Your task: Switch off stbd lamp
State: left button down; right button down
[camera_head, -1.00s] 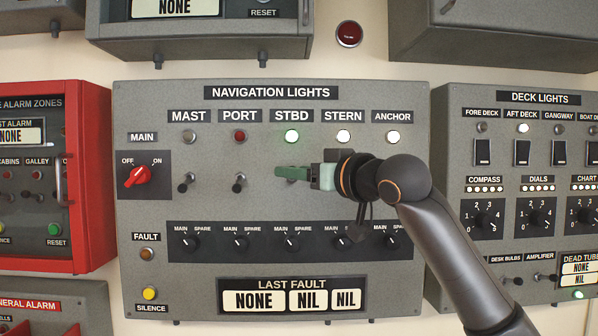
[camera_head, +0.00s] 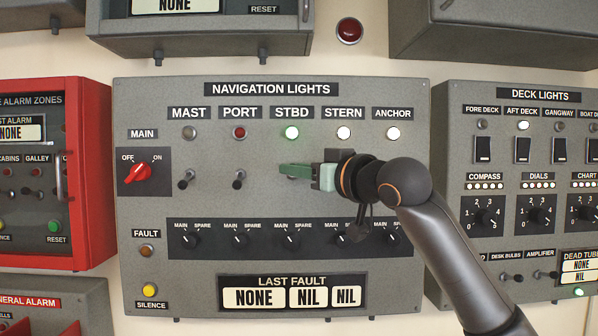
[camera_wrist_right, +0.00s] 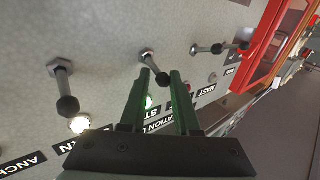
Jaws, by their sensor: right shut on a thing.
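The STBD lamp (camera_head: 292,132) glows green on the navigation lights panel (camera_head: 205,270). The STBD toggle switch (camera_wrist_right: 155,68) is below the lamp. Its tip is between the two green fingers of my right gripper (camera_head: 289,170), which is shut on it. In the head view the fingers hide most of this switch. The right wrist view shows the fingers (camera_wrist_right: 162,84) on either side of the lever's knob. My left gripper is not in view.
The PORT toggle (camera_head: 238,179) and MAST toggle (camera_head: 186,178) stand free to the left. The STERN toggle (camera_wrist_right: 64,88) shows beside my fingers in the wrist view. A row of main/spare knobs (camera_head: 239,240) lies below. A red alarm cabinet (camera_head: 90,170) is at left.

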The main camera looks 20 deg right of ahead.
notch_tip(320, 180, down, 2)
jog(key=n+t+y+b, duration=0.1)
jog(key=n+t+b, duration=0.1)
jog(key=b, duration=0.1)
jog(key=shift+f+y, duration=0.1)
jog(key=shift+y, duration=0.2)
jog(key=shift+f+n+t+y+b, duration=0.4)
jog(key=shift+n+t+y, duration=0.35)
jog(key=shift+n, duration=0.45)
jog(key=shift+w+f+n+t+y, duration=0.15)
jog(key=shift+n+t+y, duration=0.1)
jog(key=shift+n+y, duration=0.25)
jog(key=shift+f+n+t+y, duration=0.15)
jog(key=shift+n+t+y, duration=0.05)
jog(key=shift+n+y, duration=0.3)
jog(key=c, duration=0.6)
grip_release()
jog(key=shift+c, duration=0.2)
